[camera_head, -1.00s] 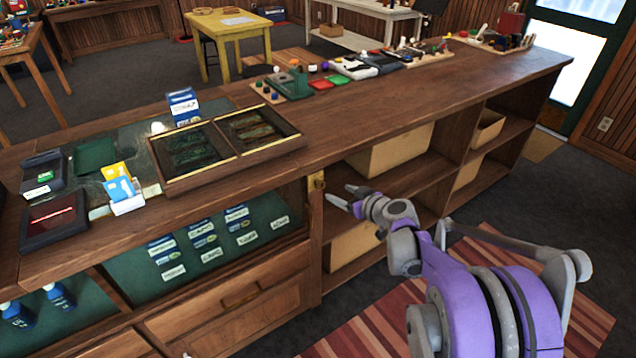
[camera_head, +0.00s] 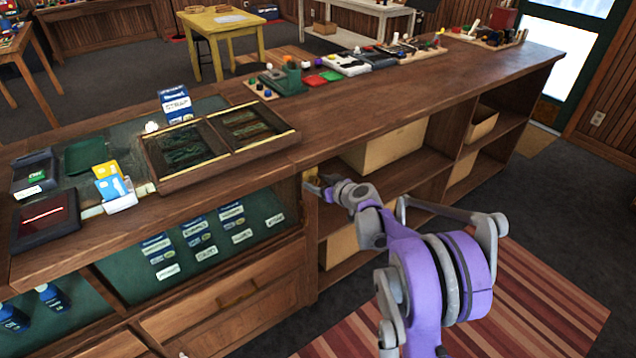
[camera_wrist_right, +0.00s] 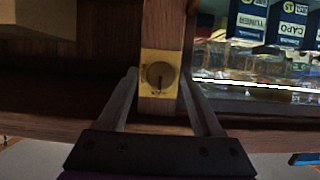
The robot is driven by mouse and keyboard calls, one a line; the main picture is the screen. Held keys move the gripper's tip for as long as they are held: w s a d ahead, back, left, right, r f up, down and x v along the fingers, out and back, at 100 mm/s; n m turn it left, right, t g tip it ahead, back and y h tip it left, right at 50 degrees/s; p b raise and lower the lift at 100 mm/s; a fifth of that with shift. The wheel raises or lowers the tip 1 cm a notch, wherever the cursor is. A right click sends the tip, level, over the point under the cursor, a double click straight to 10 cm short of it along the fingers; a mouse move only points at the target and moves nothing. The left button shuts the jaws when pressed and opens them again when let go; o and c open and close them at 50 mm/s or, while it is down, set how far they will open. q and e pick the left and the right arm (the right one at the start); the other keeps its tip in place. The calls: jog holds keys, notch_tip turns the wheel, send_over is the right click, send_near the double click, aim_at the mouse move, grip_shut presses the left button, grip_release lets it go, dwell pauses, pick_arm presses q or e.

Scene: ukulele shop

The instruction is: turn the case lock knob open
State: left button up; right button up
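The case lock knob (camera_wrist_right: 160,75) is a round brass knob on a yellow plate, fixed to a wooden post. In the right wrist view it lies between and beyond the two fingers of my right gripper (camera_wrist_right: 160,88). The fingers are spread apart, one on each side of the plate, and hold nothing. In the head view my right gripper (camera_head: 322,186) is at the post at the right end of the glass case, and it mostly hides the lock; a bit of the brass plate (camera_head: 310,174) shows. My left gripper is not in view.
The wooden counter (camera_head: 400,115) runs above the lock, with a divided display tray (camera_head: 222,146) on it. Packaged goods hang in the case (camera_head: 205,240) left of the post. Open shelves with bins (camera_head: 395,148) are to the right. The floor in front holds a striped rug (camera_head: 545,290).

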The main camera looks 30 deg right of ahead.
grip_shut()
dwell(0.3)
jog(key=m+y, duration=0.2)
jog(key=shift+d+m, duration=0.2)
jog(key=shift+m, duration=0.1)
jog(key=m+y, duration=0.1)
jog(key=m, duration=0.1)
jog(key=shift+d+f+m+y, duration=0.15)
jog(key=shift+m+y, duration=0.15)
jog(key=shift+y, duration=0.1)
jog(key=m, duration=0.1)
jog(key=m+y+b, duration=0.1)
jog(key=m+t+y, duration=0.1)
jog(key=m, duration=0.1)
jog(key=shift+d+f, duration=0.15)
jog(key=shift+f, duration=0.1)
jog(key=shift+f+m+t+y+b, duration=0.1)
jog(key=shift+m+t+y+b, duration=0.4)
jog(key=shift+m, duration=0.5)
jog(key=shift+m+t+y+b, duration=0.25)
jog(key=shift+m+b, duration=0.35)
jog(key=shift+m, duration=0.4)
